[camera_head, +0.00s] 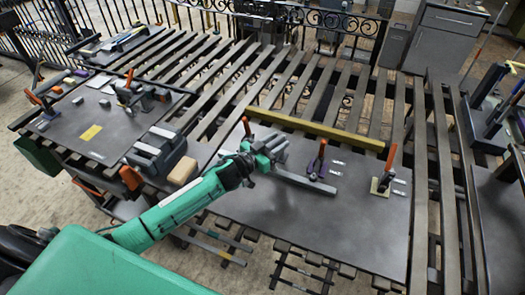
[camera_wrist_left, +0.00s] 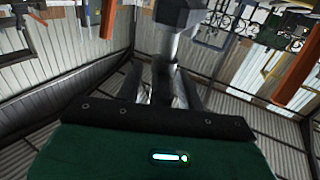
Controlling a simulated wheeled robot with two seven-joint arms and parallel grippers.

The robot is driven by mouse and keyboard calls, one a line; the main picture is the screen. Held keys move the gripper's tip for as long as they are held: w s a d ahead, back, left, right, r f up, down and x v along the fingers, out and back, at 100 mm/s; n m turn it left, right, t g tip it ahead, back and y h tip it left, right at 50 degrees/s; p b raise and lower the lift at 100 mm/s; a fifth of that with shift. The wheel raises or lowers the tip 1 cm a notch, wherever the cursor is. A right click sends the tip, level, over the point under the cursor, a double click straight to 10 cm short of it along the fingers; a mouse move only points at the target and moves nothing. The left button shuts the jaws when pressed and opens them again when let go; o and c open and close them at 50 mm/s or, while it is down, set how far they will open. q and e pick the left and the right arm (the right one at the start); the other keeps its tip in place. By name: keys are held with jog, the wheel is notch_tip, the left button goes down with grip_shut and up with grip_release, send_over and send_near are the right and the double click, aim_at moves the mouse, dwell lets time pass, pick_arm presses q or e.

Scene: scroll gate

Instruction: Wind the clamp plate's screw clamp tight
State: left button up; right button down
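A grey plate (camera_head: 345,222) lies on the slatted table at centre right. It carries a purple clamp with an orange handle (camera_head: 319,158) and another orange-handled clamp (camera_head: 383,180) on a pale base. I cannot tell which part is the screw clamp. My left gripper (camera_head: 277,148) is over the plate's left part, close to an orange upright handle (camera_head: 247,127) and a grey bar (camera_head: 305,182). In the left wrist view a grey post (camera_wrist_left: 173,48) under a dark block stands at the dark fingers; whether they touch it is unclear. My right gripper is out of view.
A second plate (camera_head: 95,125) at left holds a yellow label and orange-handled clamps. A grey block (camera_head: 157,150) and a tan block (camera_head: 183,171) stand between the plates. A yellow bar (camera_head: 318,129) runs along the right plate's back edge. The plate's front right is clear.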

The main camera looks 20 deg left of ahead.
pick_arm(q)
jog(key=b+v, duration=0.3)
jog(key=v, duration=1)
jog(key=shift+b, duration=0.4)
jog(key=shift+s, duration=0.1)
